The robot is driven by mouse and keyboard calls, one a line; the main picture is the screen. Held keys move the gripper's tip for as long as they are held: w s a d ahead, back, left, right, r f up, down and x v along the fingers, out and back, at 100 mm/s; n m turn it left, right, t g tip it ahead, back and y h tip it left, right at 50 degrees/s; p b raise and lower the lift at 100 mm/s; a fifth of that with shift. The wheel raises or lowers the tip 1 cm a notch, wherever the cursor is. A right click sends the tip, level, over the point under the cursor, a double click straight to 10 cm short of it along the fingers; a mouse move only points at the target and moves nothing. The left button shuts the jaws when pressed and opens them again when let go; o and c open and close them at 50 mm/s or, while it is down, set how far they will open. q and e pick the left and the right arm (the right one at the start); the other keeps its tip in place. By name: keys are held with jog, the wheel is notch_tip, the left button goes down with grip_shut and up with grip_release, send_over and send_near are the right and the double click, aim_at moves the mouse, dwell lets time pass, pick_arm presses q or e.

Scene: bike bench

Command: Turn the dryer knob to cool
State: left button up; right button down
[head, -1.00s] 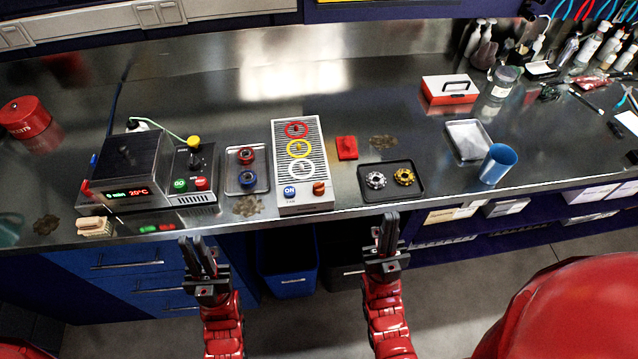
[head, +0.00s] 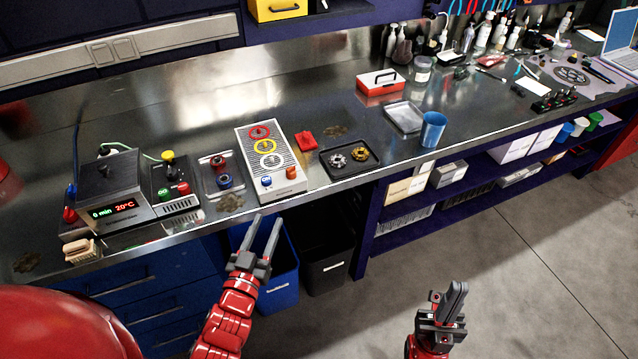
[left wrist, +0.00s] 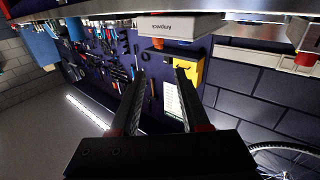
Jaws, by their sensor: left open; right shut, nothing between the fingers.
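A white ribbed unit (head: 258,150) with red, yellow and white rings on top stands on the bench. I cannot tell for sure that this unit is the dryer. My left gripper (head: 268,220) is open and empty, just in front of the bench edge below the unit, touching nothing. In the left wrist view, its fingers (left wrist: 160,78) are apart, with a lettered white box front (left wrist: 178,27) beyond. My right gripper (head: 456,290) is shut and empty, low over the floor.
A black tray (head: 340,170), a red block (head: 305,140) and a blue cup (head: 432,129) are to the right.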

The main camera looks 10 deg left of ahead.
aim_at(289, 175)
pick_arm(q)
jog(key=w+p, duration=0.1)
jog(key=w, duration=0.4)
jog(key=w+p, duration=0.1)
jog(key=w, duration=0.5)
jog(key=w+d+p, duration=0.1)
jog(key=w, duration=0.4)
jog(key=shift+w+f, duration=0.2)
jog(key=shift+w, duration=0.15)
jog(key=shift+w+d+f, duration=0.1)
jog(key=shift+w, duration=0.45)
grip_shut()
